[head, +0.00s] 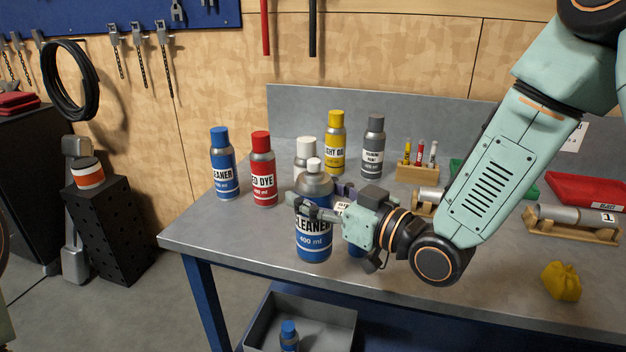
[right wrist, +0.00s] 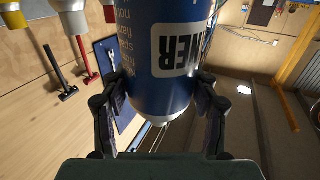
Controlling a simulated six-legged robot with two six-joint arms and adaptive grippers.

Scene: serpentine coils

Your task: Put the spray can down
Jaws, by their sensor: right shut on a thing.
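The spray can (head: 313,245) has a blue body, a grey shoulder, a white nozzle and a label reading CLEANER 400 ml. It is upright near the front left of the grey workbench (head: 250,240). My right gripper (head: 312,210) comes from the right and is shut around its upper part. In the right wrist view the blue can (right wrist: 165,65) sits between both fingers (right wrist: 160,105). I cannot tell whether its base touches the bench. My left gripper is not in view.
A blue can (head: 224,165), red can (head: 262,170), white-capped can (head: 305,158), yellow can (head: 335,145) and grey can (head: 373,148) stand behind. A grey bin (head: 330,325) is below. A yellow pouch (head: 561,281) lies right.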

